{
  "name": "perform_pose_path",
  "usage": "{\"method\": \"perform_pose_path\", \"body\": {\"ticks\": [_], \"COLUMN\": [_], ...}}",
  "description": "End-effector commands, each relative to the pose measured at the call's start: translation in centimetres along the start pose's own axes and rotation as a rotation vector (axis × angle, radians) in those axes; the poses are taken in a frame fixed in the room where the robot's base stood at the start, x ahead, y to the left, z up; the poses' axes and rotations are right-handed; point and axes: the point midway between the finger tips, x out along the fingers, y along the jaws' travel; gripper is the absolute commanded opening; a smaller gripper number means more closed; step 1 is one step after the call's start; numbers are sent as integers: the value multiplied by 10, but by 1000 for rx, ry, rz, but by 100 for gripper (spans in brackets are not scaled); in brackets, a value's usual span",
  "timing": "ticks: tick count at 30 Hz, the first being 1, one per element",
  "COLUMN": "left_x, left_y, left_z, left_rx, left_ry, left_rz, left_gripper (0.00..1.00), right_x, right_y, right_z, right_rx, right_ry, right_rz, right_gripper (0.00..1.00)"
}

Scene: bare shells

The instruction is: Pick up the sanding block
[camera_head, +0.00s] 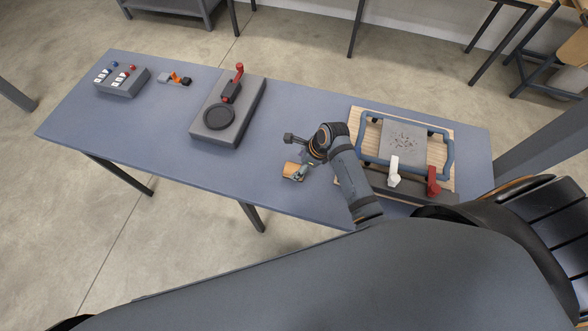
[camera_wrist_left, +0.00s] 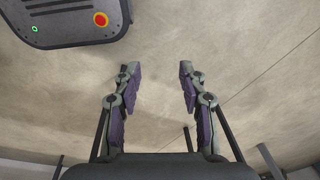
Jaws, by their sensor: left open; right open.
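The sanding block (camera_head: 291,171), a small block with an orange-tan top, lies near the front edge of the blue table, left of my right arm. My right gripper (camera_head: 300,173) is open and right at the block in the head view, covering its right part. I cannot tell whether the fingers touch it. My left gripper (camera_wrist_left: 158,70) shows only in the left wrist view. It is open and empty, its fingers wide apart above the bare floor.
The blue table (camera_head: 165,130) carries a grey device with a red-handled lever (camera_head: 215,117), a switch box (camera_head: 122,80), and small orange and grey parts (camera_head: 175,79). A wooden board with a blue frame (camera_head: 448,150) lies at right. The table is clear left of the block.

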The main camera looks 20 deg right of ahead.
Motion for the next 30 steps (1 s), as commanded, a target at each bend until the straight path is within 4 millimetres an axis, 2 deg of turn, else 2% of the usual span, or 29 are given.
{"method": "perform_pose_path", "body": {"ticks": [2, 6, 11, 15, 28, 30], "left_x": [-10, -12, -12, -12, -12, -12], "left_y": [-1, -1, -1, -1, -1, -1], "left_z": [-10, -6, 10, 13, 7, 6], "left_rx": [0, 0, 1, 1, 1, 0], "left_ry": [15, 7, -17, -21, -12, -11], "left_rz": [0, 0, 0, 0, 0, 0], "left_gripper": [42, 42, 42, 42, 42, 42], "right_x": [11, 34, 42, 42, 42, 42], "right_y": [3, 4, 3, 3, 3, 3], "right_z": [3, 2, 2, 1, 1, 1], "right_rx": [2, 2, -1, 0, 0, 0], "right_ry": [0, 0, 0, 0, 0, 0], "right_rz": [5, 4, 0, 0, 1, 1], "right_gripper": [74, 74, 74, 74, 15, 14]}}
